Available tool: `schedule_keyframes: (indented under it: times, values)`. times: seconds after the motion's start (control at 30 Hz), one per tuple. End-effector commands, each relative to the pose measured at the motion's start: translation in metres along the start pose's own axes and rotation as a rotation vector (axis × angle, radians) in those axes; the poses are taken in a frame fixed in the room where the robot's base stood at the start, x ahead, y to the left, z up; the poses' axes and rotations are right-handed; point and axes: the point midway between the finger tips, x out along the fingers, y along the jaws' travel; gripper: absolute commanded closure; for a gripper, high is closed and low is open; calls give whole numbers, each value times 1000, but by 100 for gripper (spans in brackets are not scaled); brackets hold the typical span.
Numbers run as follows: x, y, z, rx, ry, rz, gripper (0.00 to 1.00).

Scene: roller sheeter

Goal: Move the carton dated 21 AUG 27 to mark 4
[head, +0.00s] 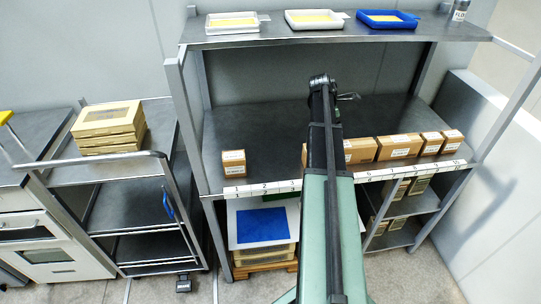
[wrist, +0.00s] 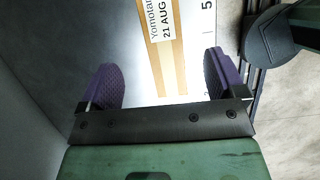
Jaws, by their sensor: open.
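In the wrist view, a brown carton (wrist: 168,62) with a white label shows partly between the fingers of my gripper (wrist: 159,66). Its label reads "Yomotar…" and "21 AUG"; the year is cut off. The purple-padded fingers are apart, with a visible gap on each side of the carton. The mark strip (wrist: 207,28) with a 5 lies to the carton's right. In the head view, the numbered strip (head: 265,188) runs along the shelf's front edge. My arm covers its middle part, so mark 4 is hidden there, and I cannot make out my gripper's fingers.
A lone carton (head: 233,163) stands near mark 1. Other cartons (head: 400,147) stand in a row right of my arm, with a carton (head: 358,151) close beside it. Trays (head: 232,23) sit on the upper shelf. A cart with stacked boxes (head: 108,127) stands left.

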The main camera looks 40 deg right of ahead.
Motion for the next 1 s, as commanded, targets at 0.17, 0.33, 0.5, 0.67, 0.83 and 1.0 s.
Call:
schedule_keyframes:
  times: [0.17,0.33,0.5,0.67,0.83,1.0]
  values:
    - [-43,-39,-116,201,84,36,11]
    - [-106,-150,-284,600,251,-10,11]
    - [-142,-267,-376,933,337,-152,11]
    - [-151,-303,-397,1054,344,-216,11]
    - [-152,-301,-398,1062,344,-218,11]
    - [-151,-301,-398,1061,344,-217,11]
